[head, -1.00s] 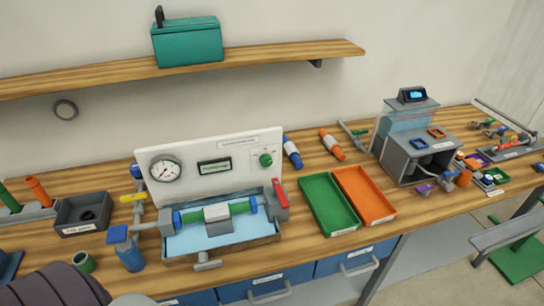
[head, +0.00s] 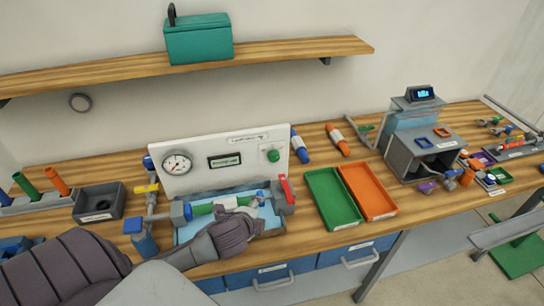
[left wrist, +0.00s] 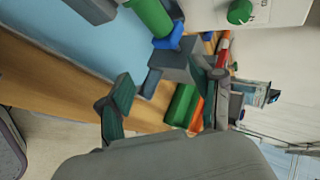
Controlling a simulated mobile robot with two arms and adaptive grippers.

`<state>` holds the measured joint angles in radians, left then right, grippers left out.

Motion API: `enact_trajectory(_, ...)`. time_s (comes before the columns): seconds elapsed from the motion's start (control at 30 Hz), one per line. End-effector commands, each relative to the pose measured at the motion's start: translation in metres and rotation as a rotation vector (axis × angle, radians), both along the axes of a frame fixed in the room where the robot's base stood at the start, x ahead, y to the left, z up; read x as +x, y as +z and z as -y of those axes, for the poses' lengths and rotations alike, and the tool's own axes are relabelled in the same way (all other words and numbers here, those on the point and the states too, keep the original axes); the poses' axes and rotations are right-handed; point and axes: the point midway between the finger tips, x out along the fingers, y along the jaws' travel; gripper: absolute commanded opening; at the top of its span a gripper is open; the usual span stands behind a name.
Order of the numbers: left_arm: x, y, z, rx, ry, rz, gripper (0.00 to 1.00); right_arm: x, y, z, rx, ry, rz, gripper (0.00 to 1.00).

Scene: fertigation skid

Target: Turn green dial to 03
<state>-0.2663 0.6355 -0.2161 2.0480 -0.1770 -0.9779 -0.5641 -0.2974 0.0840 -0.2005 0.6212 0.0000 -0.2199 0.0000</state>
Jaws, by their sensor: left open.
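The green dial (head: 273,156) sits on the right side of the white upright panel (head: 205,166). In the left wrist view the green dial (left wrist: 240,11) is at the top right, partly cut off by the picture edge. My left gripper (left wrist: 165,90) is open, its two fingers spread with nothing held between them. In the head view my left gripper (head: 245,208) is in front of the panel, over the blue tray, below the dial and apart from it. The dial's setting is too small to read. My right gripper is not in view.
A round gauge (head: 177,163) and a small display (head: 224,161) share the panel. A red-handled valve (head: 286,190) stands right of my gripper. A green tray (head: 332,200) and an orange tray (head: 367,191) lie farther right. A wooden shelf (head: 120,77) runs above.

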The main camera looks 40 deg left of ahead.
Motion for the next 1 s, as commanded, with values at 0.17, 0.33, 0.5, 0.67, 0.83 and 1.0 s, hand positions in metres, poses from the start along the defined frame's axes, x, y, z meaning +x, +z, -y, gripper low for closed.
enact_trajectory(0.17, 0.047, 0.060, -0.035, 0.328, -0.216, 0.094, 0.65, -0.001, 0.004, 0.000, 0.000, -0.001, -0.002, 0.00)
enact_trajectory(0.33, 0.065, 0.083, -0.047, 0.468, -0.300, 0.125, 0.65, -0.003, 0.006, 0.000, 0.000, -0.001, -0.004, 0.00)
enact_trajectory(0.5, 0.082, 0.079, -0.052, 0.477, -0.303, 0.127, 0.65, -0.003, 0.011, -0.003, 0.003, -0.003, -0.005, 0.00)
enact_trajectory(0.67, 0.108, 0.067, -0.059, 0.474, -0.301, 0.126, 0.65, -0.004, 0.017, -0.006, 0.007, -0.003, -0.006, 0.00)
enact_trajectory(0.83, 0.136, 0.054, -0.065, 0.472, -0.302, 0.127, 0.65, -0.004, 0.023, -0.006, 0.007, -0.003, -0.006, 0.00)
enact_trajectory(1.0, 0.161, 0.042, -0.072, 0.473, -0.301, 0.126, 0.65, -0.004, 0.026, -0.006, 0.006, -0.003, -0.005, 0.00)
